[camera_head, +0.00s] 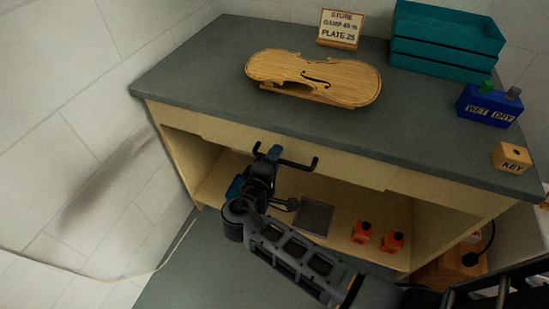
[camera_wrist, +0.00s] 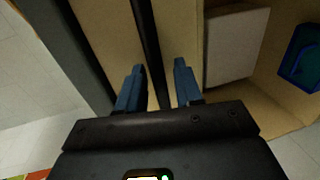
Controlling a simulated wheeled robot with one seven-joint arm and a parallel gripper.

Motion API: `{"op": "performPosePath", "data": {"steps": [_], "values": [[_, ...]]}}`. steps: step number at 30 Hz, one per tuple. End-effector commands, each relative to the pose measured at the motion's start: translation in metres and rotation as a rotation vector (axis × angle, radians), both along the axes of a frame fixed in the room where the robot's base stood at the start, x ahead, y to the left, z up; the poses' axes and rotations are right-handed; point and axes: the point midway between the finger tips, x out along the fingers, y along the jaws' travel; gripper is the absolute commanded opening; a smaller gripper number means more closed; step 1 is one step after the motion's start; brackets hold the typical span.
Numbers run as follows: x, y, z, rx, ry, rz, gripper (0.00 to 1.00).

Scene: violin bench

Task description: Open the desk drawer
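The desk's drawer front (camera_head: 215,133) is a cream panel under the grey top, and it looks flush with the desk. Its black bar handle (camera_head: 300,165) stands out from the panel. My gripper (camera_head: 268,156) is at the left part of the handle. In the wrist view, the dark handle bar (camera_wrist: 149,45) runs between the two blue fingers of my gripper (camera_wrist: 160,88). The fingers are apart, with a visible gap to the right of the bar. The drawer front (camera_wrist: 100,35) lies behind the bar there. The drawer's inside is hidden.
On the desk top (camera_head: 200,75) lie a violin plate (camera_head: 315,75), a sign (camera_head: 340,28), a teal crate (camera_head: 445,40), a blue WET DRY box (camera_head: 488,105) and a KEY block (camera_head: 511,157). Two orange bottles (camera_head: 362,232) (camera_head: 392,242) stand on the shelf below. A wall is left.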

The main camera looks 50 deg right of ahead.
Motion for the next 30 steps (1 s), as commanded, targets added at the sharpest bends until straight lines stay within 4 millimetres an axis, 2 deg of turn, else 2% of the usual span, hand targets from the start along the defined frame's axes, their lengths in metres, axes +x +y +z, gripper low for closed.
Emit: {"op": "performPosePath", "data": {"steps": [1, 11, 30], "values": [[0.0001, 0.0001, 0.0001, 0.0, 0.0, 0.0, 0.31], [-0.0001, 0.0004, 0.0001, 0.0, 0.0, 0.0, 0.0], [-0.0002, 0.0009, -0.0005, 0.001, 0.0, 0.001, 0.0]]}}
